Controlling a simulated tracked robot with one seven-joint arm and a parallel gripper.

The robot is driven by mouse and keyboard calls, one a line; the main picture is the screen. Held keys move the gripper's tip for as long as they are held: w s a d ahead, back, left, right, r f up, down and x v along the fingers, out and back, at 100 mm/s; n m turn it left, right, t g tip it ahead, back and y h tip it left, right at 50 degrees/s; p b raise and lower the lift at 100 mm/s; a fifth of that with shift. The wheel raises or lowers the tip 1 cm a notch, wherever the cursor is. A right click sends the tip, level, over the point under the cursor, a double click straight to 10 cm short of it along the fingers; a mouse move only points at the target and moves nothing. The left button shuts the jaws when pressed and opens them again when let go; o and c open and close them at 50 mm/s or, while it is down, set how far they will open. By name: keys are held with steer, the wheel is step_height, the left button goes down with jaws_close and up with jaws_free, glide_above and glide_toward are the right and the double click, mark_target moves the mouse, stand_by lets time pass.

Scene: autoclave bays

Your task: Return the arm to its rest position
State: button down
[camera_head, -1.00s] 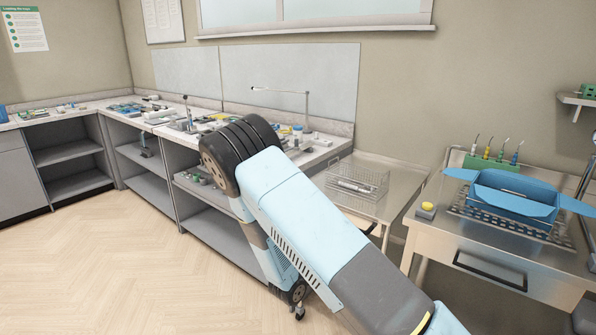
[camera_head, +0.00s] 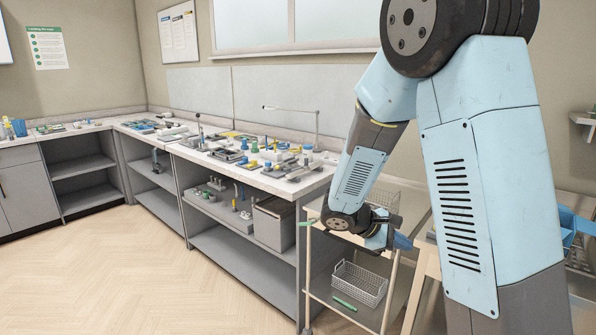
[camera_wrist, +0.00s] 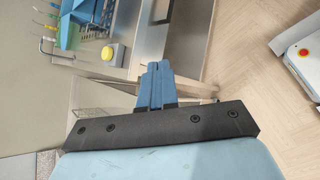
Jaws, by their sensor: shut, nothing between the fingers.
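My light-blue arm rises high on the right of the head view, bent at a black joint near the top edge, with its forearm hanging down to the left. My gripper (camera_head: 402,241) is at the forearm's lower end, in front of the steel trolley (camera_head: 310,212). In the wrist view my gripper (camera_wrist: 158,68) shows its two blue fingers pressed together, shut and empty. The arm hides much of the steel table on the right.
A grey counter (camera_head: 290,190) with many small parts runs along the wall. A wire basket (camera_head: 360,284) stands on the trolley's lower shelf. A blue tray (camera_head: 570,225) is partly hidden behind my arm. The wooden floor (camera_head: 130,270) at left is clear.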

steer(key=s+a+r+m+t+y, duration=0.1)
steer(key=s+r+m+t+y, duration=0.1)
steer(key=s+r+m+y, duration=0.3)
steer(key=s+a+r+m+t+y, duration=0.2)
steer(key=s+r+m+y, duration=0.4)
steer(key=s+r, duration=0.6)
steer(key=s, duration=0.4)
steer(key=shift+s+r+m, duration=0.3)
steer(key=shift+r, duration=0.1)
